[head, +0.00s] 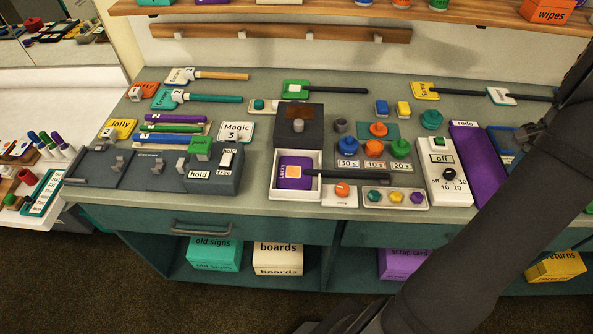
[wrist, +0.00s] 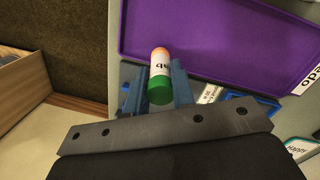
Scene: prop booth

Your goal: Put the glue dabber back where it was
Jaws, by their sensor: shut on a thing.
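The glue dabber (wrist: 161,68) is a small cylinder with a green end, a white label with part of its lettering showing, and an orange end. My gripper (wrist: 157,85) is shut on it, its blue fingers on either side, in the wrist view. The dabber lies near the edge of the purple redo tray (wrist: 215,40) in that view; I cannot tell how high it is held. In the head view my arm covers the right end of the counter, and I cannot make out the dabber there.
The purple tray (head: 478,185) stands right of a white switch panel (head: 447,192). A blue tray (head: 503,150) lies beside it, partly behind my arm. Signs on sticks, button panels and a white box (head: 282,192) crowd the counter (head: 330,78). Drawers and boxes are below.

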